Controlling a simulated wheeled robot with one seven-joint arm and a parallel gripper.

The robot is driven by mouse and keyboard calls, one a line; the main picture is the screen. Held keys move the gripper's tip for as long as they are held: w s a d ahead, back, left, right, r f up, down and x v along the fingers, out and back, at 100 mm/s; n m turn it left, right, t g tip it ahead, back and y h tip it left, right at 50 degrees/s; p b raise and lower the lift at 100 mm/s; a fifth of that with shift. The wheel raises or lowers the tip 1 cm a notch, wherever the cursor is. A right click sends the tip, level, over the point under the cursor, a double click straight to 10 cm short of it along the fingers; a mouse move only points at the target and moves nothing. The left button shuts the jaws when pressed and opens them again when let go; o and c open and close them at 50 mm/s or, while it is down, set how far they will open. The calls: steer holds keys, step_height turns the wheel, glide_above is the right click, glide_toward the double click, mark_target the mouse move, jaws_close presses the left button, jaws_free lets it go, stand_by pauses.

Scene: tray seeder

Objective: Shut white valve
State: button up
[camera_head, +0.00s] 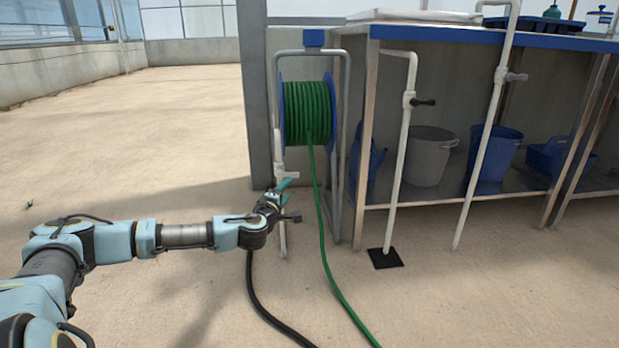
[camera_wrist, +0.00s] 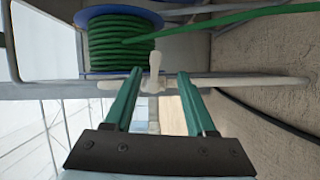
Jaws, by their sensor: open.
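The white valve (camera_head: 281,172) sits on a thin upright pipe just left of the green hose reel. In the wrist view the white valve (camera_wrist: 155,66) shows a pale handle and body, between and slightly beyond the fingertips. My gripper (camera_head: 284,183) is open, with its teal fingers reaching up to the valve from below. In the wrist view my gripper (camera_wrist: 160,74) has one finger on each side of the handle, with a gap showing. I cannot tell whether either finger touches it in the head view.
The green hose reel (camera_head: 307,113) stands close behind in a grey frame (camera_head: 345,150). A green hose (camera_head: 327,235) and a black hose (camera_head: 256,290) run across the floor. A pipe with a black-handled valve (camera_head: 424,102) stands right, before the bench.

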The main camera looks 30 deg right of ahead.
mark_target(295, 176)
steer(key=b+x, duration=0.1)
steer(key=x, duration=0.2)
steer(key=b+x, duration=0.1)
steer(key=x, duration=0.3)
steer(key=b+x, duration=0.2)
steer(key=x, duration=0.1)
steer(key=shift+w+r, duration=0.35)
steer(key=shift+r, duration=0.05)
steer(key=shift+c, duration=0.3)
jaws_close()
